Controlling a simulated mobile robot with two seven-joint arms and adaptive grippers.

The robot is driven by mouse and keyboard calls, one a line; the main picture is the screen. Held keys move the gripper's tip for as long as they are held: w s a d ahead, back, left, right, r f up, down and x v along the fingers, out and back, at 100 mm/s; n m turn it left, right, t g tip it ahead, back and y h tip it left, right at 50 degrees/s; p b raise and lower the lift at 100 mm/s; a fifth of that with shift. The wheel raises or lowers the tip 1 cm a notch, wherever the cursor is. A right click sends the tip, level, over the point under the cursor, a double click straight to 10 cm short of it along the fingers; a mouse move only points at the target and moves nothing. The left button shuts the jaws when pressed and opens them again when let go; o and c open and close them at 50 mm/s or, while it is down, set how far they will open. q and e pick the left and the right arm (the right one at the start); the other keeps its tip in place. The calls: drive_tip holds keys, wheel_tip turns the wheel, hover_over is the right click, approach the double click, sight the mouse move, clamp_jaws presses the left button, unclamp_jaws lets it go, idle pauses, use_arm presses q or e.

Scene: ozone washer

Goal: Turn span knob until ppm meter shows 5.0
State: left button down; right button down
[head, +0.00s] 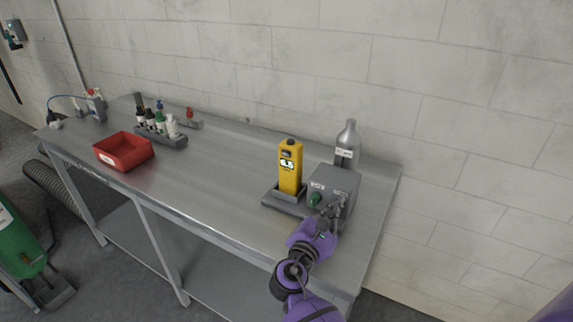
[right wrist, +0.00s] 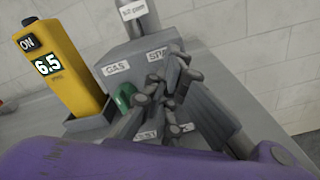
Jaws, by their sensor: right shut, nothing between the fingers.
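The yellow ppm meter (head: 290,178) stands upright on a grey base on the table. In the right wrist view the meter (right wrist: 77,82) reads 6.5 and shows ON. The grey calibration box (head: 345,182) is just right of it, with labels for GAS and SPAN. A green knob (head: 315,199) sits under the GAS label; it also shows in the wrist view (right wrist: 124,97). My right gripper (head: 331,208) is shut at the front of the box, below the SPAN label (right wrist: 158,59). Its fingers (right wrist: 163,80) hide the span knob, so I cannot tell whether they touch it.
A silver gas cylinder (head: 347,143) stands behind the box. A red bin (head: 124,150) and a rack of small bottles (head: 160,134) are on the left of the metal table (head: 225,184). The table between bin and meter is clear. A wall runs behind.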

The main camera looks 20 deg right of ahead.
drive_tip(key=shift+s+a, duration=0.15)
drive_tip(key=shift+s, duration=0.05)
use_arm(q)
drive_tip(key=shift+w+a+r, duration=0.25)
drive_tip(key=shift+w+r, duration=0.1)
drive_tip(key=shift+r, duration=0.05)
use_arm(e)
drive_tip(key=v, duration=0.5)
drive_tip(key=shift+s+r, duration=0.2)
drive_tip(key=shift+s, duration=0.05)
use_arm(q)
drive_tip(key=shift+d, duration=0.15)
